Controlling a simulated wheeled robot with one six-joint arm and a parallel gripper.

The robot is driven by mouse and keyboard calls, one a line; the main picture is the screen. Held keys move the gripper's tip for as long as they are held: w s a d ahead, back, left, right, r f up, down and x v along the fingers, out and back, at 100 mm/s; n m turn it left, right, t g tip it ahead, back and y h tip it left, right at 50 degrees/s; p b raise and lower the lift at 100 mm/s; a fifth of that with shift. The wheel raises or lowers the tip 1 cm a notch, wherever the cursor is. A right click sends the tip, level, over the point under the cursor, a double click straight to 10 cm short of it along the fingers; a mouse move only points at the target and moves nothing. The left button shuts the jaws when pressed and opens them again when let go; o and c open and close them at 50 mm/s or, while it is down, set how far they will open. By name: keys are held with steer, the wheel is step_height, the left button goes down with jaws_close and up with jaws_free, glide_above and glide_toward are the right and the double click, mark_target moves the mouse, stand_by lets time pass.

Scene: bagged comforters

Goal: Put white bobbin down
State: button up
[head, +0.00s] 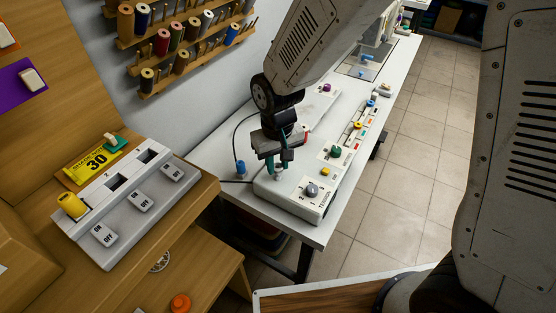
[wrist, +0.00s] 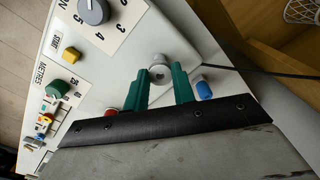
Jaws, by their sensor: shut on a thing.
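My gripper (head: 276,166) has green fingers and points down over the near end of a white control panel (head: 300,207). It is shut on the white bobbin, a small pale round piece at the fingertips. In the wrist view, my gripper (wrist: 162,72) points up the picture, with the white bobbin (wrist: 159,58) between its tips, showing a round end with a dark centre. The fingers hide part of the bobbin. I cannot tell whether it touches the panel's surface.
A grey dial (head: 312,190) and coloured knobs line the panel. A blue piece (head: 240,168) stands left of it on the white table (head: 212,157). At left, a wooden desk carries a switch box (head: 113,252) with a yellow spool (head: 72,206). Thread racks (head: 165,45) hang behind.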

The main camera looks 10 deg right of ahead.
steer(key=shift+f, duration=0.55)
steer(key=o, duration=0.9)
step_height(320, 180, up, 13)
steer(key=s+d+r+m, duration=0.1)
steer(key=s+d+r, duration=0.3)
steer(key=d, duration=0.3)
steer(key=s+d+r+m, duration=0.1)
steer(key=s+d+r, duration=0.4)
steer(key=d, duration=0.2)
steer(key=shift+m+t, duration=0.6)
steer(key=shift+m, duration=0.2)
steer(key=s+d, duration=0.2)
steer(key=s, duration=0.1)
steer(key=s+d, duration=0.2)
steer(key=s, duration=0.2)
steer(key=s+d+r, duration=0.1)
steer(key=s+d, duration=0.1)
steer(key=s, duration=0.1)
steer(key=shift+s+d, duration=0.35)
steer(key=shift+d, duration=0.05)
